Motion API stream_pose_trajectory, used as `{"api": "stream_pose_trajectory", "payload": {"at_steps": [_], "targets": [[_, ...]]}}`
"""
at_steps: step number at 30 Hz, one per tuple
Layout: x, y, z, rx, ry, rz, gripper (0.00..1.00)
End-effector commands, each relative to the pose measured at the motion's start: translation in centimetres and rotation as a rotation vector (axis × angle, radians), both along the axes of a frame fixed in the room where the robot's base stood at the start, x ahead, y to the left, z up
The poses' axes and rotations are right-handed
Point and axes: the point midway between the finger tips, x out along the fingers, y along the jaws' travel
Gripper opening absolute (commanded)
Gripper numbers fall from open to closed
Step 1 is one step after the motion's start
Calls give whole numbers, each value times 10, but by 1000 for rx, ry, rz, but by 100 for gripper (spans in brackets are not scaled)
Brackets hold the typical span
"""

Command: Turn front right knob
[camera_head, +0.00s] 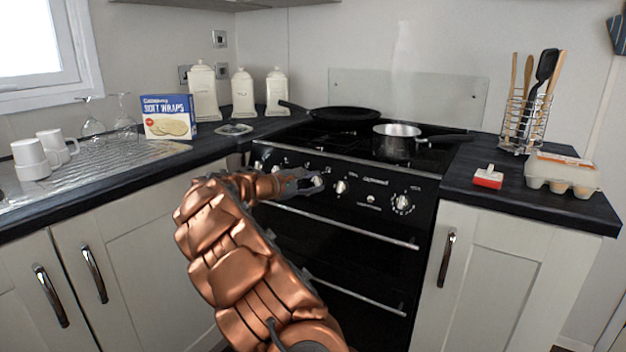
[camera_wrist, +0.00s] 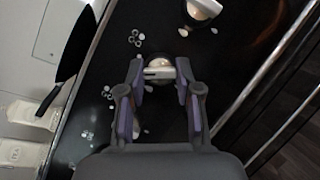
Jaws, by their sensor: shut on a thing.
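The black stove (camera_head: 375,215) has a front panel with a row of pale, silvery knobs. My gripper (camera_head: 312,183) reaches the panel from the left, its fingers around one knob (camera_head: 319,182) near the middle of the row. In the wrist view, my gripper (camera_wrist: 160,74) has one finger on each side of this knob (camera_wrist: 159,66), shut on it. Its raised grip bar lies across between the fingertips. Another knob (camera_head: 341,187) is just to the right, and a further knob (camera_head: 402,203) is at the right end. My fingers partly hide the held knob in the head view.
A saucepan (camera_head: 397,141) and a frying pan (camera_head: 345,114) stand on the hob above the panel. An oven handle bar (camera_head: 345,225) runs below the knobs. The neighbouring knob (camera_wrist: 203,8) is close to my gripper in the wrist view.

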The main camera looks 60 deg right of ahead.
Motion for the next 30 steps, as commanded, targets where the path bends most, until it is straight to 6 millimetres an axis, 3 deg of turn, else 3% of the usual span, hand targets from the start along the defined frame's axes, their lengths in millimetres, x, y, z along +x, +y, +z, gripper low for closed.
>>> {"api": "stream_pose_trajectory", "payload": {"at_steps": [15, 30], "targets": [[1, -2, 2, 19, -389, -182, 0], [0, -2, 2, 25, -524, -249, 0]]}}
